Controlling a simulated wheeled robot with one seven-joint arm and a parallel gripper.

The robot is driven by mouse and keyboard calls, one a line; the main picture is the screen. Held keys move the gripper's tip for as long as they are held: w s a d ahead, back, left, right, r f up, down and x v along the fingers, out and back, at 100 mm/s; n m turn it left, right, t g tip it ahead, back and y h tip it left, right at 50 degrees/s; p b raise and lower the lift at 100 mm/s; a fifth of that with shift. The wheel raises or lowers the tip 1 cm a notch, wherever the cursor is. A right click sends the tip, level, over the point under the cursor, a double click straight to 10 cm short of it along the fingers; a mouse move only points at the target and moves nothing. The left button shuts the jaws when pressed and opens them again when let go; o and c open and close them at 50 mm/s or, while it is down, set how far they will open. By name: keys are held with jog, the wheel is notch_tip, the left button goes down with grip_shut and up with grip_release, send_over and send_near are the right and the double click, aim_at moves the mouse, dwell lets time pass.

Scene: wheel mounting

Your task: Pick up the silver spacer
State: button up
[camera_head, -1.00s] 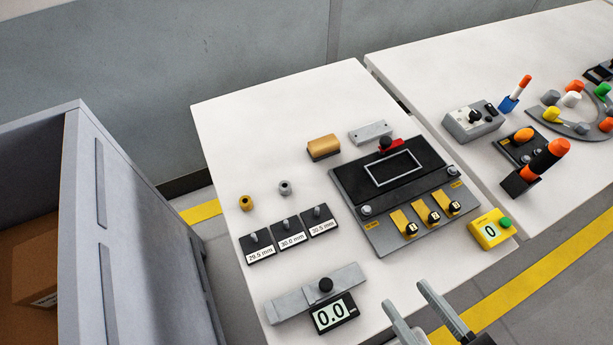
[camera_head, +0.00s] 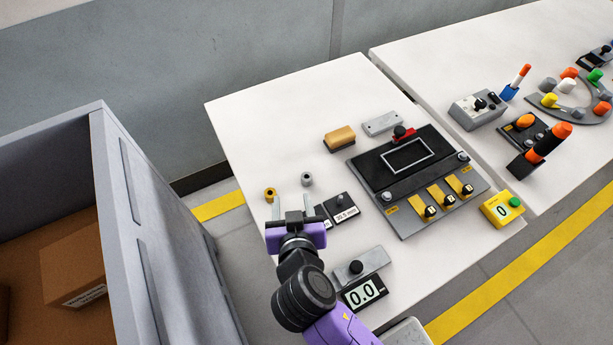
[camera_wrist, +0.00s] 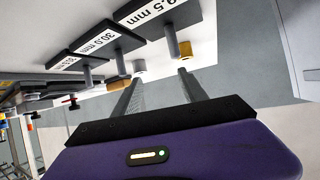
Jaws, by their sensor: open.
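The silver spacer (camera_head: 307,179) is a small grey ring-like cylinder standing on the white table in the head view. It also shows in the wrist view (camera_wrist: 139,66), just beyond the tip of the left-hand finger. A brass-coloured spacer (camera_head: 270,194) stands to its left in the head view; in the wrist view (camera_wrist: 185,48) it is beyond the other finger. My gripper (camera_head: 292,207) is open and empty, on the near side of both spacers and apart from the silver one.
Black blocks with upright pegs and size labels, including the 30.0 mm block (camera_wrist: 98,42), stand close to my gripper. A grey gauge (camera_head: 362,266) with a 0.0 display is nearer. A black and grey fixture (camera_head: 383,176) stands right. Table beyond the spacers is clear.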

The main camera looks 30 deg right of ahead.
aim_at(307, 175)
jog(key=d+m+h, duration=0.1)
jog(key=d+m+g+h, duration=0.1)
jog(key=d, duration=0.1)
jog(key=shift+w+r, duration=0.2)
jog(key=shift+w+d+m+h, duration=0.15)
jog(key=shift+d+m+h, duration=0.1)
jog(key=shift+m+h, duration=0.05)
jog(key=shift+x, duration=0.9)
jog(key=shift+a+f+p+x, duration=0.15)
jog(key=shift+p+x, duration=0.15)
jog(key=shift+x, duration=1.05)
jog(key=shift+a+f+p+x, duration=0.1)
jog(key=shift+p+x, duration=0.2)
jog(key=shift+x, duration=1.05)
grip_shut()
